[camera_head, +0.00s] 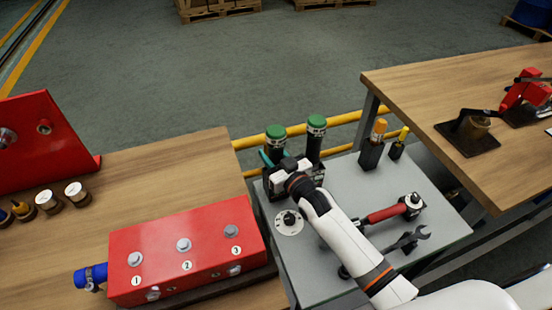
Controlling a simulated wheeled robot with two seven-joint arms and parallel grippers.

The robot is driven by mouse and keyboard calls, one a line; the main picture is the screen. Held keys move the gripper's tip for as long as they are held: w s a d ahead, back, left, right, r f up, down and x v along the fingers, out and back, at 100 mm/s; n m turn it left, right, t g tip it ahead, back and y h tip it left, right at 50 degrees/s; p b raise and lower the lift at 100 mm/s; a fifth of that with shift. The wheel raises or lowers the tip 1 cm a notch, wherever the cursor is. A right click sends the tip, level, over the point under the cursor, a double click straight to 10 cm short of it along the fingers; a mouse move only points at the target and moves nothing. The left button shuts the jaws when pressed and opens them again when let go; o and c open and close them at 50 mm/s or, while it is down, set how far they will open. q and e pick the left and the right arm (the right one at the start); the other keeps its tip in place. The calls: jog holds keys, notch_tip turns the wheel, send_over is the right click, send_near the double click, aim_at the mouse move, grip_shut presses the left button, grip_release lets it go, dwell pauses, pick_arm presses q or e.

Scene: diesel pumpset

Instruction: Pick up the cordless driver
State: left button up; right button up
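My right arm reaches in from the lower right over the grey tool table (340,190). My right gripper (281,172) points away from me at the table's far left corner. It is beside two upright black cylinders with green tops, a left one (276,137) and a right one (315,135). A small teal part (266,157) shows next to the gripper. It may belong to the cordless driver, but I cannot tell for sure. The fingers and anything between them are mostly hidden by the wrist. My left gripper is out of view.
A red-handled tool (385,214) and an open-end wrench (408,241) lie right of my arm. Orange-handled (379,130) and yellow-handled (403,135) tools stand in black holders. A red numbered block (185,247) is on the left wooden bench. Another wooden bench (430,90) stands right.

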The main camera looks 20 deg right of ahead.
jog(key=shift+c, duration=1.4)
jog(key=shift+r, duration=0.1)
grip_shut()
notch_tip(320, 180, up, 18)
jog(key=shift+b, duration=0.45)
